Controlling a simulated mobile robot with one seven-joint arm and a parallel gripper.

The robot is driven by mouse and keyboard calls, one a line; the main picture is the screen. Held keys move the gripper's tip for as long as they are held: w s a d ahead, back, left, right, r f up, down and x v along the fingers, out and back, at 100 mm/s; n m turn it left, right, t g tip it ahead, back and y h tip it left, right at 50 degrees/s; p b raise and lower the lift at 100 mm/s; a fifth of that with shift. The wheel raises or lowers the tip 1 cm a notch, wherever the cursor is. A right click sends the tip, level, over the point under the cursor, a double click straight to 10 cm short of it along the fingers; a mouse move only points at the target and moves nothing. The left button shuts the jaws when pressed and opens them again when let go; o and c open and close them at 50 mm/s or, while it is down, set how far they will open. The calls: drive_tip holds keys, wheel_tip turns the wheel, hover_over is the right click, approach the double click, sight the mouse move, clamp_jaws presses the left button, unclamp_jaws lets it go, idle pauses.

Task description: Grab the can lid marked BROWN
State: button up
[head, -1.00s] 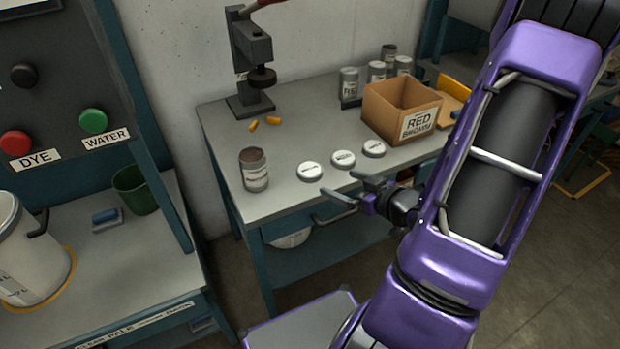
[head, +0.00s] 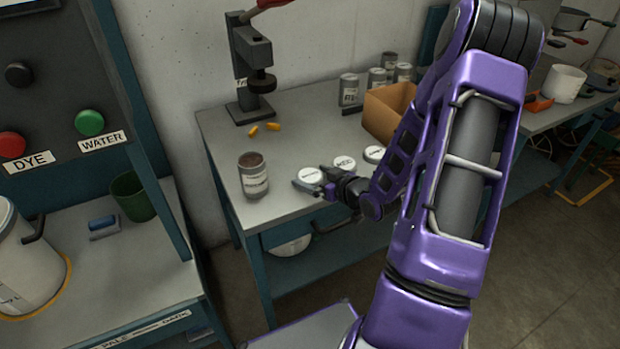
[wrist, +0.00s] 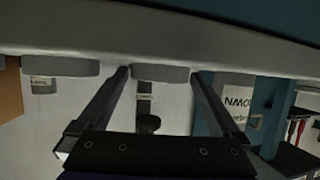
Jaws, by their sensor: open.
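Three white round lids lie in a row near the table's front edge. In the head view they are the left lid (head: 311,174), the middle lid (head: 344,163) and the right lid (head: 374,154). Their print is too small to tell surely which says BROWN. My gripper (head: 314,183) is open at the left lid, with its fingers low at the table's front edge. In the wrist view, which is upside down, a lid (wrist: 161,73) sits edge-on between the two fingertips. The fingers stand either side of it; contact is unclear. Another lid (wrist: 61,67) is beside it.
An open can (head: 253,176) stands just left of the lids. A press (head: 250,65) and two orange pieces (head: 263,128) are behind. A cardboard box (head: 388,112) and several cans (head: 377,78) are at the back right, partly behind my arm. The table (head: 222,150) is clear behind the lids.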

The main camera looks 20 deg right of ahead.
drive_tip(key=shift+c, duration=0.3)
drive_tip(key=c, duration=1)
drive_tip(key=shift+r, duration=0.1)
drive_tip(key=shift+c, duration=0.2)
